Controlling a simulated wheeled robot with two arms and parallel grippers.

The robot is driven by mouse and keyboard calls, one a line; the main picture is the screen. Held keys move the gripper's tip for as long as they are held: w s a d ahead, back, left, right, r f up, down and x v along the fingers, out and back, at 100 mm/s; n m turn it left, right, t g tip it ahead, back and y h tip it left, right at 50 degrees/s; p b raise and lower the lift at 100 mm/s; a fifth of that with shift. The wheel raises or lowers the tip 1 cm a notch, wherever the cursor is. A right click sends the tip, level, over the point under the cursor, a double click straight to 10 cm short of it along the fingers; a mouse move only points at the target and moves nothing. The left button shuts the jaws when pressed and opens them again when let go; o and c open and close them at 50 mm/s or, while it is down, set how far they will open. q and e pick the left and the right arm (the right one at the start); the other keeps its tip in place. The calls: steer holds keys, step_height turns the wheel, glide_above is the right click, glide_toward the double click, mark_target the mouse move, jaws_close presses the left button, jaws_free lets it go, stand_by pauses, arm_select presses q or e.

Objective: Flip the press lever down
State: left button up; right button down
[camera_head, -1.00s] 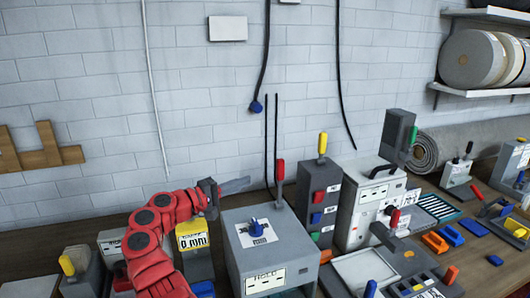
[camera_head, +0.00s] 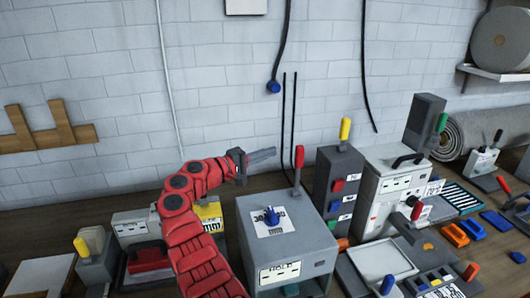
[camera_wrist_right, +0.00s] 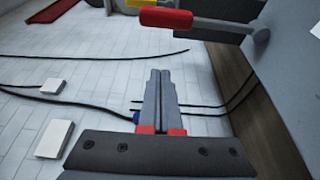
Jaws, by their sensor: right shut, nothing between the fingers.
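A lever with a red handle (camera_head: 299,157) stands upright at the right rear of the grey box (camera_head: 318,235) marked HOLD. No label shows which lever is the press lever; this one is nearest my gripper. My right gripper (camera_head: 262,154) is shut and empty, above the back of the box. Its tips point right, just left of the red handle and apart from it. In the right wrist view the gripper (camera_wrist_right: 160,88) is shut, and the red handle (camera_wrist_right: 165,17) lies beyond its tips on a grey arm. My left gripper is not in view.
A yellow-handled lever (camera_head: 345,129) stands on a dark tower (camera_head: 325,180) right of the box. A blue knob (camera_head: 271,218) sits on the box top. A white machine (camera_head: 370,195) stands further right. The wall with hanging cables is behind.

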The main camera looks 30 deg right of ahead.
mark_target(298, 172)
steer(key=s+d+p, duration=0.3)
steer(key=d+p, duration=0.2)
steer(key=shift+s+d, duration=0.15)
steer(key=shift+d, duration=0.05)
stand_by(0.4)
stand_by(0.3)
